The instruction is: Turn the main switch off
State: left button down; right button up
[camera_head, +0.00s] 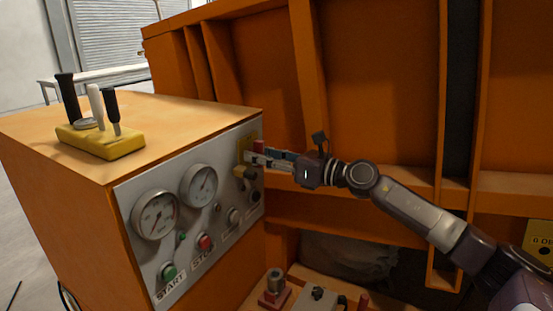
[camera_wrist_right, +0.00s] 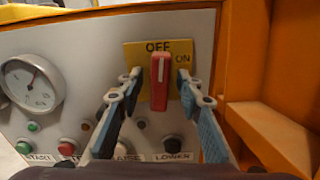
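The main switch is a red handle (camera_wrist_right: 160,84) on a yellow plate (camera_wrist_right: 134,52) marked OFF and ON, set in the grey panel. In the right wrist view the handle stands upright, with its white line at the top under the word OFF; ON is to its right. My right gripper (camera_wrist_right: 159,76) is open, with one finger on each side of the handle and visible gaps to both. In the head view the gripper (camera_head: 252,157) reaches the panel's right end and partly hides the yellow plate (camera_head: 242,147). My left gripper is not in view.
A yellow lever block (camera_head: 112,146) stands on the orange cabinet. An orange ribbed wall (camera_head: 370,90) rises behind my right arm.

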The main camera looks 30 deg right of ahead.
jog(key=v, duration=1.1)
jog(key=shift+s+d, duration=0.2)
jog(key=shift+s, duration=0.1)
dwell(0.4)
jog(key=p+x, duration=0.5)
jog(key=x, duration=0.5)
jog(key=shift+w, duration=0.2)
dwell(0.3)
